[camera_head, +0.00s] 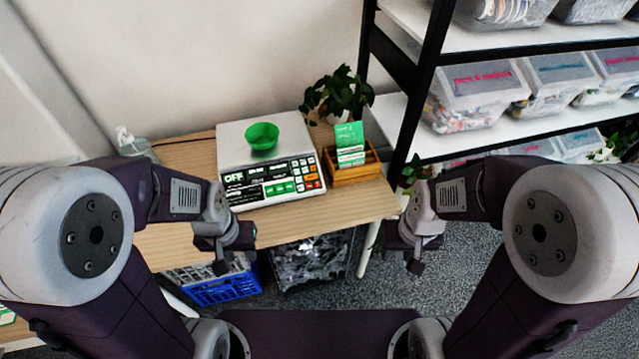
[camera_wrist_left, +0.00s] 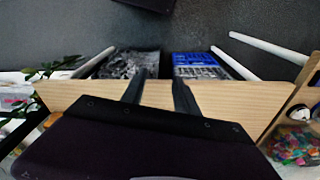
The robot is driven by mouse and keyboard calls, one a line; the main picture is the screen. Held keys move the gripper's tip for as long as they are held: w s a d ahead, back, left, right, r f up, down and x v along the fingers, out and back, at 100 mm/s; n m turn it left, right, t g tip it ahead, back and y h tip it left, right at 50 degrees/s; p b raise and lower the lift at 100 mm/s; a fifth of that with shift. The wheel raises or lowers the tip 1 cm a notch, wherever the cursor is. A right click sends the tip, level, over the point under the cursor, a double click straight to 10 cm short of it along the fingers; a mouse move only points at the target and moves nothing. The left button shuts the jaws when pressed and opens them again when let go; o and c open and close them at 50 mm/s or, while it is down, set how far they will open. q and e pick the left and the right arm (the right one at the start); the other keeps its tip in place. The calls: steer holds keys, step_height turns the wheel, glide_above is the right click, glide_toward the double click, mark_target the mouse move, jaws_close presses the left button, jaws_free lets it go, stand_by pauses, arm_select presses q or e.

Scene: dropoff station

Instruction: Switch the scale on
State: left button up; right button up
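The scale (camera_head: 231,152) stands on the wooden table, with a green bowl (camera_head: 262,136) on its platform. Its front panel (camera_head: 272,182) has a dark display that appears to read OFF, with green, orange and red keys to the right. My left gripper (camera_head: 222,258) hangs in front of the table's front edge, below and to the left of the panel, touching nothing. In the left wrist view its two fingers (camera_wrist_left: 159,90) are apart with nothing between them. My right gripper (camera_head: 408,258) hangs right of the table over the floor; its fingers are too small to judge.
A wooden card box (camera_head: 353,172) and a potted plant (camera_head: 340,95) stand right of the scale. A clear bottle (camera_head: 135,147) is at the left. A blue crate (camera_head: 222,290) and a dark bin (camera_head: 312,262) sit under the table (camera_head: 190,155). A black-framed shelf (camera_head: 425,75) stands right.

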arm_select(q)
steer(key=shift+s+a+r, duration=0.1)
steer(key=shift+s+a, duration=0.15)
steer(key=shift+s, duration=0.1)
steer(key=c, duration=0.5)
jaws_close()
steer(key=shift+w+d, duration=0.1)
steer(key=shift+w, duration=0.1)
stand_by(0.7)
